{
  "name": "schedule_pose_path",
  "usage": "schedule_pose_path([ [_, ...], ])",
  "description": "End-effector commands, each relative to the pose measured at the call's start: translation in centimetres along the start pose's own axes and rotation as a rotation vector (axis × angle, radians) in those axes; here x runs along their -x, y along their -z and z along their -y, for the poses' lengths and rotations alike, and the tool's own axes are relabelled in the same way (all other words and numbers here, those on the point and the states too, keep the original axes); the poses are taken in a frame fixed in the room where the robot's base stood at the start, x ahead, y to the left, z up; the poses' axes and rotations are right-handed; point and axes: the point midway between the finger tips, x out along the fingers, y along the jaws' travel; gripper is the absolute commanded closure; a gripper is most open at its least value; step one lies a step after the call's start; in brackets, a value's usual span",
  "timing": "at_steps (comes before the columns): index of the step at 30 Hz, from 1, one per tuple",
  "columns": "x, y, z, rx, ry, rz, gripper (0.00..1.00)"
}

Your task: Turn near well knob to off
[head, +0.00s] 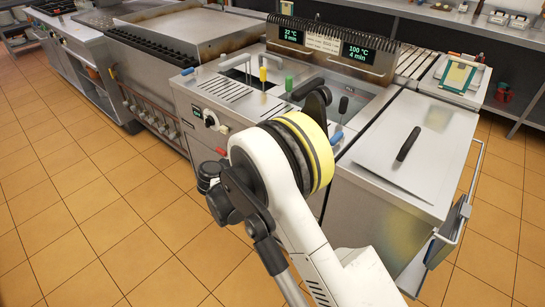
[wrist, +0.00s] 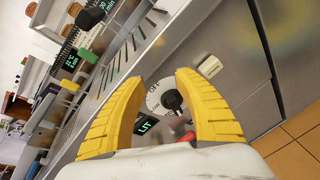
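A black knob (wrist: 172,100) on a round white dial (wrist: 153,100) marked OFF sits on the steel front panel in the wrist view. The exact way its pointer faces is too small to tell. In the head view a knob (head: 210,121) shows on the fryer's front panel, left of my arm. My gripper (wrist: 163,79) has its two yellow fingers spread wide, with the knob showing between them. No contact with the knob is visible. In the head view my arm hides the gripper's fingers.
A small green-lit display (wrist: 144,125) and a pale switch (wrist: 209,66) flank the dial. The fryer top (head: 285,100) carries coloured handles and two displays. A lidded steel cabinet (head: 400,150) stands to the right. Tiled floor (head: 110,225) is clear at left.

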Motion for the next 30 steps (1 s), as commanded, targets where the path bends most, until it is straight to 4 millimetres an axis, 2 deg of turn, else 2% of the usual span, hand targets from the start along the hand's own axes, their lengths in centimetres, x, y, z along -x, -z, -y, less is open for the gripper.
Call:
schedule_pose_path([
  [1, 0.9, 2.5, 0.2, 0.055, -0.037, 0.034, 0.62],
  [3, 2.0, 4.9, 0.9, 0.127, -0.079, 0.086, 0.62],
  [6, 3.4, 7.4, 2.1, 0.204, -0.124, 0.152, 0.62],
  [9, 4.4, 9.0, 3.0, 0.252, -0.152, 0.196, 0.62],
  [14, 4.7, 9.8, 3.7, 0.281, -0.167, 0.226, 0.62],
  [17, 3.6, 9.6, 3.6, 0.282, -0.166, 0.227, 0.62],
  [24, -1.0, 8.8, 2.8, 0.280, -0.165, 0.226, 0.62],
  [30, -4.2, 8.2, 2.0, 0.280, -0.166, 0.225, 0.62],
])
